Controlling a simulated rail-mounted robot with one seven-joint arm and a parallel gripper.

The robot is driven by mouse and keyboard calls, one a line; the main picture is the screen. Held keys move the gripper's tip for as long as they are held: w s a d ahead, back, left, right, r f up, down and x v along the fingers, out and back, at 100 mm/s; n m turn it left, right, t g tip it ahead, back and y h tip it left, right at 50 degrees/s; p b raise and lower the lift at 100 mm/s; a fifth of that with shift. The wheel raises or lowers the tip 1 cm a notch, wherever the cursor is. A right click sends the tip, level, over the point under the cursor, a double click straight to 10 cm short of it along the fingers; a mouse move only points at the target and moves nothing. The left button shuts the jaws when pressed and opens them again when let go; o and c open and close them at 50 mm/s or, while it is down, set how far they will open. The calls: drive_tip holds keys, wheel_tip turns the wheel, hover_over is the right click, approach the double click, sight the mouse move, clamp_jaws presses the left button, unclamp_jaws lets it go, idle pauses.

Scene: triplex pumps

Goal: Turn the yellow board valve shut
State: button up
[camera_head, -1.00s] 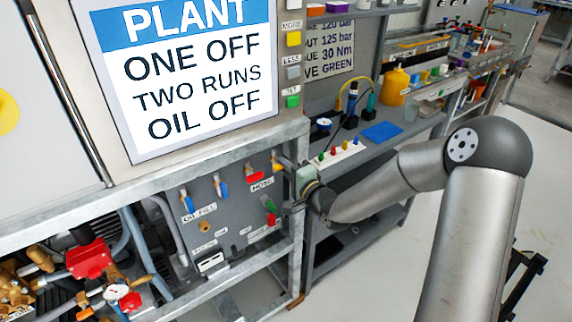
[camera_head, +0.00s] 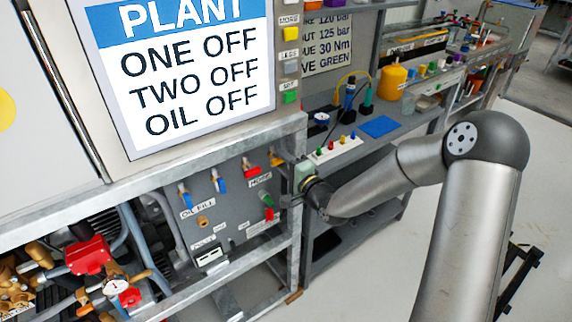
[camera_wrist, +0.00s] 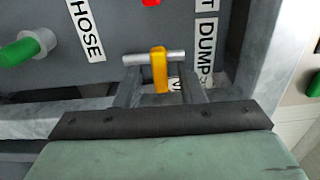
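The yellow valve handle (camera_wrist: 160,72) is on the grey valve board (camera_head: 228,215), across a silver bar, between the HOSE label and a partly covered label reading DUMP. In the wrist view it points down toward my gripper. My gripper (camera_wrist: 159,88) is open, one finger on each side of the handle, with gaps visible on both sides. In the head view my gripper (camera_head: 289,166) is at the board's right edge, and the yellow handle is small there and hard to make out.
Beside it on the board are a red lever (camera_head: 250,171), blue levers (camera_head: 219,183) and a green-tipped knob (camera_head: 268,204), also in the wrist view (camera_wrist: 20,50). A metal frame post (camera_head: 296,215) stands close right. The screen (camera_head: 190,75) reads ONE OFF, TWO OFF, OIL OFF.

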drive_tip(key=p+v, duration=0.7)
drive_tip(key=v, duration=1)
drive_tip(key=shift+s, duration=0.15)
drive_tip(key=shift+d, duration=0.1)
drive_tip(key=s+d+f+n+g+h, duration=0.2)
drive_tip(key=s+d+n+g+h, duration=0.2)
drive_tip(key=d+n+g+h, duration=0.5)
drive_tip(key=s+a+r+n+g+h, duration=0.1)
drive_tip(key=s+r+g, duration=0.1)
drive_tip(key=s+r, duration=0.3)
drive_tip(key=s+a+r+n+g, duration=0.1)
drive_tip(key=s+r, duration=0.4)
drive_tip(key=s, duration=0.7)
drive_tip(key=shift+s+a+r+g+h, duration=0.25)
drive_tip(key=shift+s+a+g+h, duration=0.15)
drive_tip(key=shift+g, duration=0.6)
